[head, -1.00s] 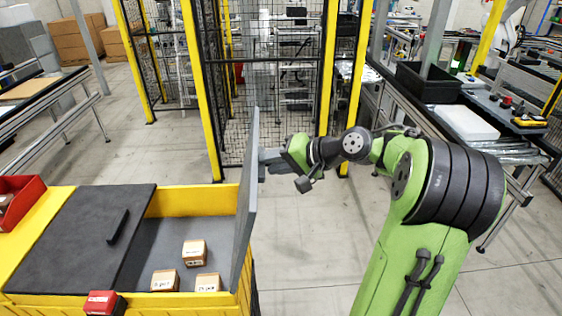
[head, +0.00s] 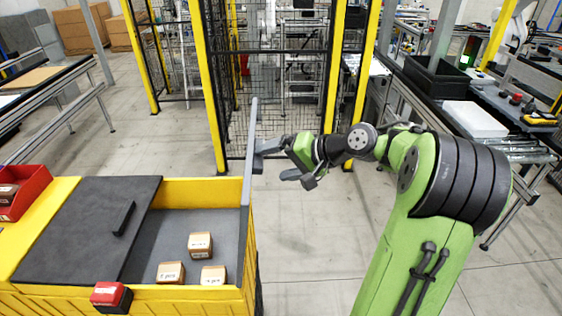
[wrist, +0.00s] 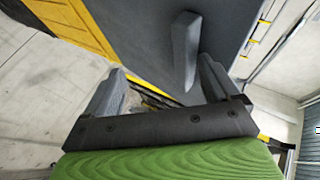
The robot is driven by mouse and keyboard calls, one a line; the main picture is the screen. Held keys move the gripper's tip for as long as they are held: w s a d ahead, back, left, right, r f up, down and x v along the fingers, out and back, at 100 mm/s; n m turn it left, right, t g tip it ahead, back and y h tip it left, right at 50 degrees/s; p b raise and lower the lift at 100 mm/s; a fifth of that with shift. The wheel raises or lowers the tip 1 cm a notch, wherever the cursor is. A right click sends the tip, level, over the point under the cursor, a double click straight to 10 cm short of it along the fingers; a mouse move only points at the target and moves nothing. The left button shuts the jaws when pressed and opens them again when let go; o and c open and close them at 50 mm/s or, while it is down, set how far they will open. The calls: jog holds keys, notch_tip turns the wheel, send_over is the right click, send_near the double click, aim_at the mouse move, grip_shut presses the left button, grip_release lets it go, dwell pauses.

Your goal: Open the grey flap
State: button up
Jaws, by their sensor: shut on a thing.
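The grey flap (head: 250,155) stands upright, almost edge-on, at the right side of the yellow bin (head: 200,190) in the head view. The compartment beside it is uncovered. My gripper (head: 266,156) is at the flap's right face, near its upper part. In the wrist view the grey flap (wrist: 150,35) fills the upper middle, and its grey handle (wrist: 183,52) sticks out between the fingers of my gripper (wrist: 160,70), nearer the right finger. My gripper is shut on the handle, though the exact contact is hard to see.
Small boxes (head: 200,245) lie in the open compartment. A dark lid (head: 90,225) covers the bin's left part. A red-and-black block (head: 110,297) sits on its front edge. A mesh fence (head: 275,95) stands behind; the floor (head: 310,230) right of the bin is clear.

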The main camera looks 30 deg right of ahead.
jog(key=p+v, duration=0.4)
jog(key=v, duration=1.2)
jog(key=shift+w, duration=0.1)
jog(key=c, duration=0.3)
jog(key=shift+a, duration=0.1)
jog(key=shift+c, duration=0.2)
jog(key=shift+f, duration=0.1)
